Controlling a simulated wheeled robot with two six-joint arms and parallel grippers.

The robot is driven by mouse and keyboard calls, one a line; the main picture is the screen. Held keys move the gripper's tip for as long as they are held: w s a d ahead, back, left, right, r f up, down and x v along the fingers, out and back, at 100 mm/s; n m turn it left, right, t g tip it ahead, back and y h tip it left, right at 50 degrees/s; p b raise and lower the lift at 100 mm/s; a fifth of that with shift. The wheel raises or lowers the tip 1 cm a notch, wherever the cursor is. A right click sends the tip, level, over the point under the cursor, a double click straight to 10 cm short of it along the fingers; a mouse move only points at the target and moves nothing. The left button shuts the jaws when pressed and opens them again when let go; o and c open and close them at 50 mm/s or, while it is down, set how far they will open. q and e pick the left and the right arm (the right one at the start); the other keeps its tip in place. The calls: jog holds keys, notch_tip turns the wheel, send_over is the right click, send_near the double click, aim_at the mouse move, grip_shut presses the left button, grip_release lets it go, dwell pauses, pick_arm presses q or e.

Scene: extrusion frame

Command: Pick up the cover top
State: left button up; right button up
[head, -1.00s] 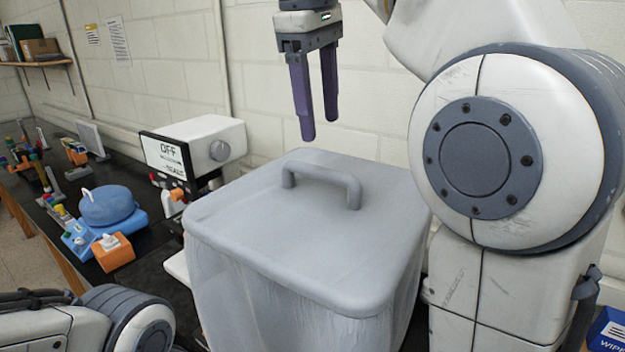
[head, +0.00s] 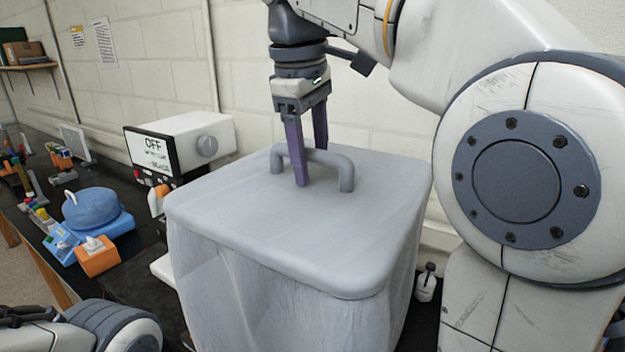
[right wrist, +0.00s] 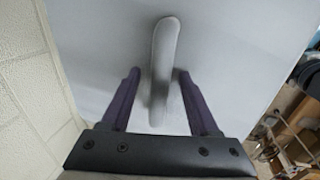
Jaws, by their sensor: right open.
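The cover top (head: 240,222) is a grey flat lid with a raised bar handle (head: 346,172), resting on a large box draped in pale cloth-like material (head: 290,315). My right gripper (head: 311,165) points down at the handle with its purple fingers open. In the right wrist view the handle (right wrist: 164,60) stands between the two open fingers (right wrist: 156,88), with a gap on each side. The lid's surface (right wrist: 215,40) fills most of that view. My left gripper is not in view; only part of that arm shows at the lower left.
A blue round-topped device (head: 92,210) and an orange block (head: 97,257) sit on the dark bench. A small bottle (head: 426,283) stands right of the box. A block wall is behind.

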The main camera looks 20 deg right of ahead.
jog(key=shift+f, duration=0.1)
jog(key=shift+c, duration=0.3)
grip_shut()
jog(key=shift+r+p, duration=0.7)
jog(key=shift+p, duration=0.05)
notch_tip(320, 180, up, 3)
jog(key=p, duration=0.3)
jog(key=shift+r, duration=0.1)
jog(key=s+d+r+p, duration=0.3)
jog(key=s+d+r, duration=0.3)
jog(key=s, duration=0.3)
jog(key=shift+s+d+r+p, duration=0.2)
jog(key=shift+d+p, duration=0.2)
jog(key=shift+d, duration=0.15)
